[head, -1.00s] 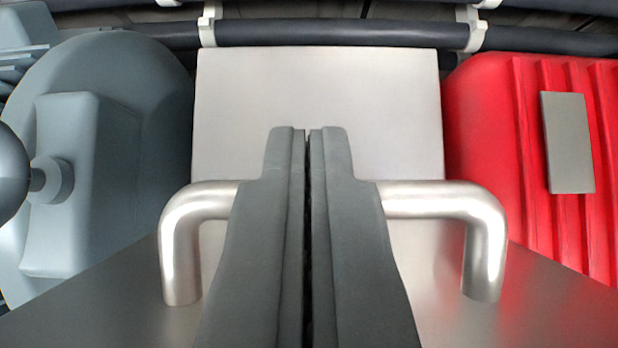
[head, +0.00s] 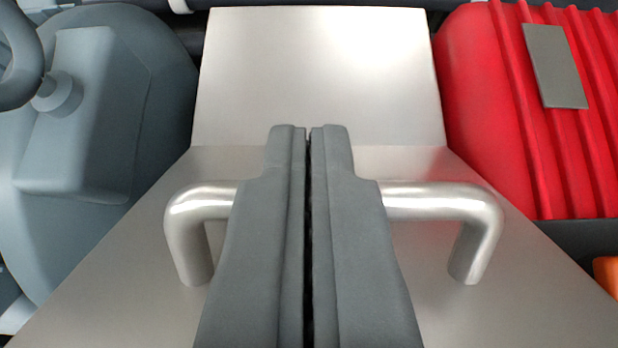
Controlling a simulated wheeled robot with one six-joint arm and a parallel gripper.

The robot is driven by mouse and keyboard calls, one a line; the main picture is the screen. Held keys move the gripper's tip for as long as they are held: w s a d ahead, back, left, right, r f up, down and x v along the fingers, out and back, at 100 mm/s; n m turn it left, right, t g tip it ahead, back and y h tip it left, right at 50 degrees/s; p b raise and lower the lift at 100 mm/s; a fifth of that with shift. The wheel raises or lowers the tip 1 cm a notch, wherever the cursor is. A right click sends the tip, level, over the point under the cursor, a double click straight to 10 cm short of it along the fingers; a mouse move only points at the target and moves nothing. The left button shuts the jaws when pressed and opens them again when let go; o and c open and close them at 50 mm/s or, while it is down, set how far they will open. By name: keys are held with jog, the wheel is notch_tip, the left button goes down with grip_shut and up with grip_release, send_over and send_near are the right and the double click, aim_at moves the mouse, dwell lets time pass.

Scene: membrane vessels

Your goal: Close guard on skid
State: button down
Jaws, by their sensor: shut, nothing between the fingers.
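The guard is a bare metal cover (head: 318,80) with an upright-looking rear panel and a wider sloping face in front. A bent tubular handle (head: 440,202) is fixed to the front face, with its two legs on either side of my gripper. My gripper (head: 309,130) is shut, its two grey fingers side by side with only a thin dark gap between them. The fingers cross in front of the middle of the handle bar and hide it there. I cannot tell whether they touch the bar.
A grey-blue rounded housing with a box (head: 75,120) stands close on the left, with a dark round part at its upper left. A red ribbed motor body (head: 490,110) with a grey plate (head: 555,66) stands close on the right. An orange part (head: 606,272) shows at the right edge.

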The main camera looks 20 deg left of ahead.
jog(key=s+f, duration=0.1)
jog(key=s+d+f, duration=0.1)
jog(key=s, duration=0.1)
jog(key=s+d+f, duration=0.1)
jog(key=shift+s, duration=0.2)
jog(key=s+d+f, duration=0.1)
jog(key=s+f, duration=0.4)
jog(key=f, duration=0.4)
jog(key=shift+s+d, duration=0.15)
jog(key=shift+d, duration=0.25)
jog(key=shift+f, duration=0.1)
jog(key=shift+d, duration=0.1)
dwell(0.3)
jog(key=shift+s+d+r, duration=0.35)
jog(key=shift+s+r, duration=0.1)
jog(key=shift+r, duration=0.05)
jog(key=w+a+r+v, duration=0.1)
jog(key=r+v, duration=0.1)
jog(key=v, duration=1.5)
jog(key=s+d+r+m+t+h, duration=0.2)
jog(key=s+d+r+t, duration=0.1)
jog(key=s+d+r, duration=0.2)
jog(key=s+d+r+m+t+h, duration=0.2)
jog(key=s+d+r+t, duration=0.2)
jog(key=s+r, duration=0.5)
jog(key=shift+s+d+r+m+t, duration=0.15)
jog(key=shift+s+d+m+t, duration=0.15)
jog(key=shift+s+d, duration=0.75)
